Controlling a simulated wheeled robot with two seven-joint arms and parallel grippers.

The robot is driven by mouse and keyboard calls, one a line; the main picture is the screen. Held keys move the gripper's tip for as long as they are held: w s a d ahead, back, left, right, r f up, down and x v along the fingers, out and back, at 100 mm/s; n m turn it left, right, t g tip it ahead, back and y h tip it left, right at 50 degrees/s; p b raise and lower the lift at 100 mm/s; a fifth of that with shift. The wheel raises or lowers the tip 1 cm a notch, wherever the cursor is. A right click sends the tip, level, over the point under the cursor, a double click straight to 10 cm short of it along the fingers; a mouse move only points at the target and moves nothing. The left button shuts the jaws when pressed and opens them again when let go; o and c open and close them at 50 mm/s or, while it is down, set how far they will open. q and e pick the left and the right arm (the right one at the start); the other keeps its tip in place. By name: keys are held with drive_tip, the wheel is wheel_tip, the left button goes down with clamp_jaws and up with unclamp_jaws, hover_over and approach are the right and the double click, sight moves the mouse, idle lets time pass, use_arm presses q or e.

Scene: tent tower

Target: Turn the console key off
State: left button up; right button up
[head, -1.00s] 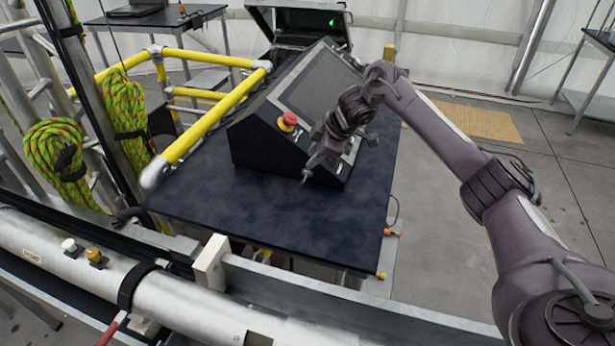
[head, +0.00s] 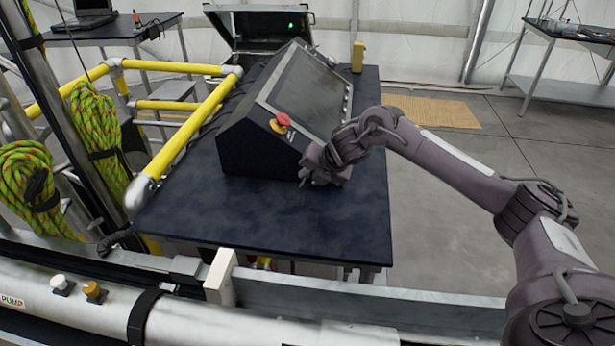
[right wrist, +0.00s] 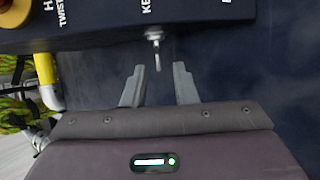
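The black console (head: 248,150) with a sloped screen stands on a dark table. Its key (right wrist: 155,48) shows in the right wrist view, a small silver key sticking out of the panel under a partly cut-off "KE" label. My right gripper (right wrist: 159,66) is open, with its two fingers apart and the key just ahead of the gap between them, not gripped. In the head view my right gripper (head: 306,178) is at the console's lower front right corner, and the arm hides the key. My left gripper is not in view.
A red emergency button (head: 280,123) sits on the console left of my gripper; it also shows at the wrist view's top left corner. The dark table (head: 270,215) is bare in front of the console. Yellow rails (head: 180,140) run along its left.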

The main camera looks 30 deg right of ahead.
sight(303, 181)
drive_tip(key=shift+x, duration=1.15)
drive_tip(key=shift+w+a+f, duration=0.15)
drive_tip(key=shift+w+a, duration=0.1)
drive_tip(key=shift+d+f, duration=0.1)
clamp_jaws()
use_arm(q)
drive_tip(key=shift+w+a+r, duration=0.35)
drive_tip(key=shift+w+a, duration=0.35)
